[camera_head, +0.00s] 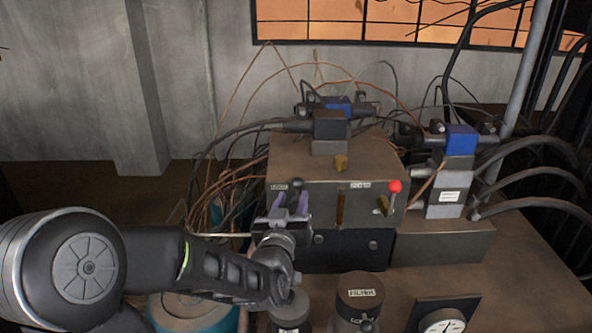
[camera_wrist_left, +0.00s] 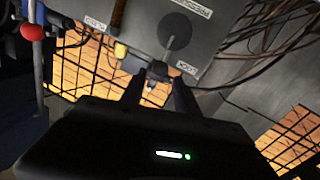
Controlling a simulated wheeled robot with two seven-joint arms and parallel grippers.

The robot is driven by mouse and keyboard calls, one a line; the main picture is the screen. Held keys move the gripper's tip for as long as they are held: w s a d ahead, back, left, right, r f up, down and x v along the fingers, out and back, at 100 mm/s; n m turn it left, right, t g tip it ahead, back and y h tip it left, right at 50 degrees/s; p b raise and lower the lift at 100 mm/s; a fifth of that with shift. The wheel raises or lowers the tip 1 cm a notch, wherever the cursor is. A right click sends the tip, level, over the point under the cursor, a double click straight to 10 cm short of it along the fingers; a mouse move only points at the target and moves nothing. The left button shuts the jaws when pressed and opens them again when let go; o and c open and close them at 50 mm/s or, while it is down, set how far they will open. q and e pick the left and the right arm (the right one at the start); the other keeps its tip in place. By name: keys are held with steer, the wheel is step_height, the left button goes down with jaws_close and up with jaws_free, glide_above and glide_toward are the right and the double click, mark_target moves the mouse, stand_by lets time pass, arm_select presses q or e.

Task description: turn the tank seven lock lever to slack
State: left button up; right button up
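My left gripper (camera_head: 290,205) is in front of the left part of the brown valve box (camera_head: 330,182). Its two fingers stand apart, pointing at the box face. A dark round knob (camera_head: 297,184) shows just above the fingertips, near a small white label. In the left wrist view, my left gripper (camera_wrist_left: 157,92) has a gap between its fingers. A small dark part with a light tip is at that gap, and I cannot tell if the fingers touch it. A dark disc (camera_wrist_left: 174,36) is on the box face beyond, beside labels. My right gripper is not in view.
A red-knobbed lever (camera_head: 395,186) is at the box's right side. Blue-topped valves (camera_head: 461,139) with cables and hoses stand around the box. A canister labelled FILTER (camera_head: 360,293) and a gauge (camera_head: 443,321) are in front. Copper wires crowd the left.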

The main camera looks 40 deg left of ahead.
mark_target(296, 187)
arm_select(q)
steer(key=shift+p+x, duration=0.5)
steer(key=shift+x, duration=2.05)
steer(key=shift+c, duration=0.6)
jaws_close()
